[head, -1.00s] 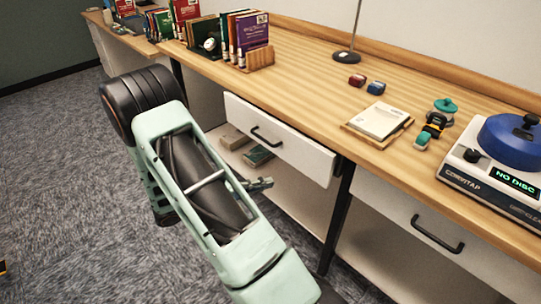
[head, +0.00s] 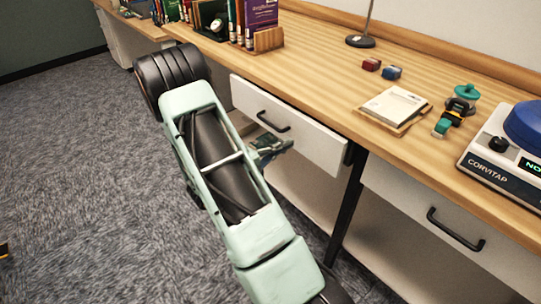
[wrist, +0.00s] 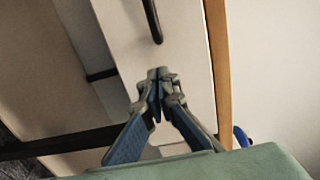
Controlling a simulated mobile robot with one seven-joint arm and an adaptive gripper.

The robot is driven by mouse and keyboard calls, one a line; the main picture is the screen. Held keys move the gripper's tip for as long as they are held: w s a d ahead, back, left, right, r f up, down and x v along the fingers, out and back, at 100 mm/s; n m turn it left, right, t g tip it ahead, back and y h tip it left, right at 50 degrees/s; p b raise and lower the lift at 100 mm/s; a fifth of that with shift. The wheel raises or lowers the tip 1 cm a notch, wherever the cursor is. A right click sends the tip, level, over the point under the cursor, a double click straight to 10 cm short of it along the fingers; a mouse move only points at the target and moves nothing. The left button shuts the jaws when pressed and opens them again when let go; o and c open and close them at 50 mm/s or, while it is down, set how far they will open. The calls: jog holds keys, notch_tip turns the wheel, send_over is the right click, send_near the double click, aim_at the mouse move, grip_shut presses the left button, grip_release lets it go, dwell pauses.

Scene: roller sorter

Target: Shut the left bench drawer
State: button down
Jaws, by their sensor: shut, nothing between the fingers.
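The left bench drawer (head: 310,138) has a white front with a black bar handle (head: 273,122), under the wooden bench top. Its front lies close to the bench edge; I cannot tell exactly how far out it stands. The wrist view also shows the pale drawer front (wrist: 185,45) and part of the handle (wrist: 153,20). My gripper (wrist: 160,75) is shut and empty, its tips over the drawer front beside the handle's end. I cannot tell whether they touch. In the head view my gripper (head: 278,148) is partly hidden by my arm, near the drawer's lower edge.
A second drawer (head: 410,205) with a black handle is at the right, past a dark bench leg (head: 345,215). An open shelf (head: 305,195) lies below the left drawer. Books, a notepad (head: 395,106) and a blue-topped device (head: 510,150) stand on the bench.

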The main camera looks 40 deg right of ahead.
aim_at(299, 136)
jog(key=shift+w+d, duration=0.15)
jog(key=shift+d, duration=1.2)
jog(key=shift+d+r, duration=0.15)
jog(key=shift+d, duration=0.25)
jog(key=shift+w+d+p, duration=0.15)
jog(key=shift+d+p, duration=1)
jog(key=shift+d, duration=0.95)
jog(key=s+a+p, duration=0.1)
jog(key=a+p, duration=0.2)
jog(key=a, duration=1.1)
